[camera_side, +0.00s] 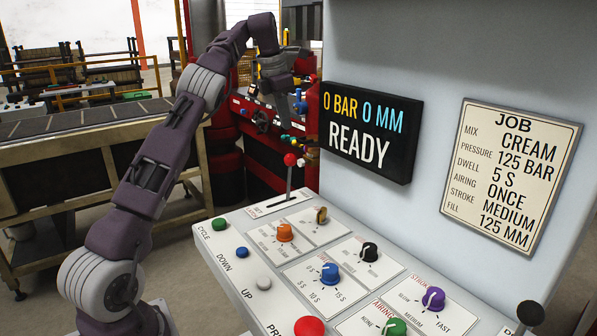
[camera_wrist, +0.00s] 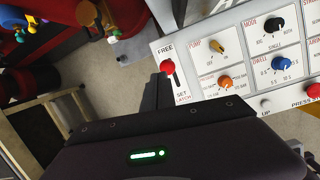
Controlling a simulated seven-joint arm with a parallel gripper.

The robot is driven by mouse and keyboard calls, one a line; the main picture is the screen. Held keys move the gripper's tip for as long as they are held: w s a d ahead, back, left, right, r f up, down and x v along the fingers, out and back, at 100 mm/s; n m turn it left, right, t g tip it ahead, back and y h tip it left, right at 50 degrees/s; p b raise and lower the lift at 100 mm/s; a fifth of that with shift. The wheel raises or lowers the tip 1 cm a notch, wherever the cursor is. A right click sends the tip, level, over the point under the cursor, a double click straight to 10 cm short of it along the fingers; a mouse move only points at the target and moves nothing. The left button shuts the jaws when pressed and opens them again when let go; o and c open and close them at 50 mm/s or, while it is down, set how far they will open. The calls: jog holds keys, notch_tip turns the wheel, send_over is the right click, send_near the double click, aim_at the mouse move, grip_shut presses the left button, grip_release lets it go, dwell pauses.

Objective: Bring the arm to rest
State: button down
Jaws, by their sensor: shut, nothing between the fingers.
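My arm rises from the lower left in the side view, bends over at the top and hangs its hand down in front of the red machinery. My gripper (camera_side: 284,106) is shut and empty, in the air above and behind the panel's far left corner. In the wrist view my gripper (camera_wrist: 158,92) shows as dark fingers beyond the hand, with a lit green strip on the hand. The fingers appear close to the red-knobbed lever (camera_wrist: 167,67) in that picture; the side view shows the lever's knob (camera_side: 290,159) below the gripper, apart from it.
The control panel (camera_side: 222,262) carries several coloured knobs and buttons. The display (camera_side: 370,132) reads 0 BAR 0 MM, READY. A JOB card (camera_side: 511,172) hangs on the pale wall. A conveyor table (camera_side: 85,135) stands at left. Bare floor (camera_wrist: 92,68) lies beside the panel.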

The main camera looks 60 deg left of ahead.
jog(key=shift+r, duration=0.1)
jog(key=s+d+r+m+t+h, duration=0.1)
jog(key=s+d+r+m, duration=0.3)
jog(key=s+d+m, duration=0.55)
jog(key=s+d+r+m+t, duration=0.1)
jog(key=s+d+r+m, duration=0.3)
jog(key=d+m, duration=0.55)
jog(key=s+d+f+m, duration=0.6)
jog(key=s+m, duration=0.1)
jog(key=s, duration=0.2)
jog(key=s+d+f+m, duration=0.6)
jog(key=s+d+m, duration=0.1)
jog(key=s, duration=0.3)
jog(key=shift+s+d+f+m+t, duration=0.3)
jog(key=shift+m, duration=0.2)
